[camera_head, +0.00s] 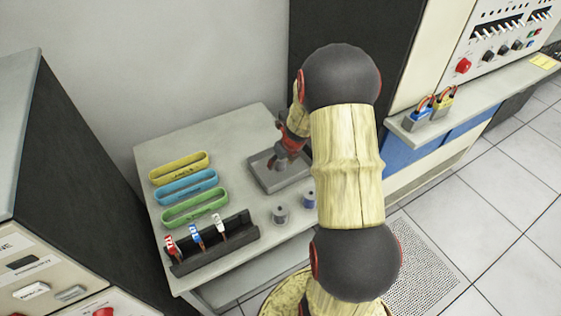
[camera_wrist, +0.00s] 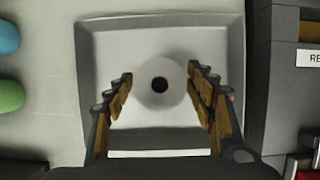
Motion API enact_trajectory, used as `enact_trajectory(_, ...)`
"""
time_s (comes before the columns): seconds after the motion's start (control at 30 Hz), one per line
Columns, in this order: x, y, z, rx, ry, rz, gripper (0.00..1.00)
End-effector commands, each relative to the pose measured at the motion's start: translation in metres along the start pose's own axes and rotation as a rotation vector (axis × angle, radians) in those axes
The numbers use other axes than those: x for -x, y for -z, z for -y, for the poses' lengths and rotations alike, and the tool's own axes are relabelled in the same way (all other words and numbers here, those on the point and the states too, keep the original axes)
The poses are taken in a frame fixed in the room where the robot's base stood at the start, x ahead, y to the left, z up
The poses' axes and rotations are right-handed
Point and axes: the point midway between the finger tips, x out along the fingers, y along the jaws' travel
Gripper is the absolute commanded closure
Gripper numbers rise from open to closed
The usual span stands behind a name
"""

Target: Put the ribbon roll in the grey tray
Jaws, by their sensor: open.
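The grey tray (camera_head: 260,176) sits at the right of the table, and it fills much of the wrist view (camera_wrist: 105,45). A pale ribbon roll (camera_wrist: 145,98) with a dark centre hole shows inside the tray's outline, between my fingers. In the head view the roll (camera_head: 281,164) is small under my gripper and partly hidden. My gripper (camera_wrist: 161,76) is open above the tray, with one finger on each side of the roll and visible gaps. It also shows in the head view (camera_head: 286,152), pointing down.
Two more spools (camera_head: 280,214) (camera_head: 308,200) stand in front of the tray. Yellow (camera_head: 179,167), blue (camera_head: 187,186) and green (camera_head: 194,207) oblong trays lie at left. A black rack (camera_head: 215,243) holds several tagged items at the front. Cabinets flank the table.

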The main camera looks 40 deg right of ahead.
Motion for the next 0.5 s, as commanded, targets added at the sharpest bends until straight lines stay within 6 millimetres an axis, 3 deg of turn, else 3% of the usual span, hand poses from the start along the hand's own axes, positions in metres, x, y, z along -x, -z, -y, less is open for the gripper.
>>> enact_trajectory(0.17, 0.025, -0.002, 0.000, 0.000, 0.001, 0.001, 0.45)
enact_trajectory(0.5, 0.095, -0.002, 0.000, 0.000, 0.001, 0.001, 0.45)
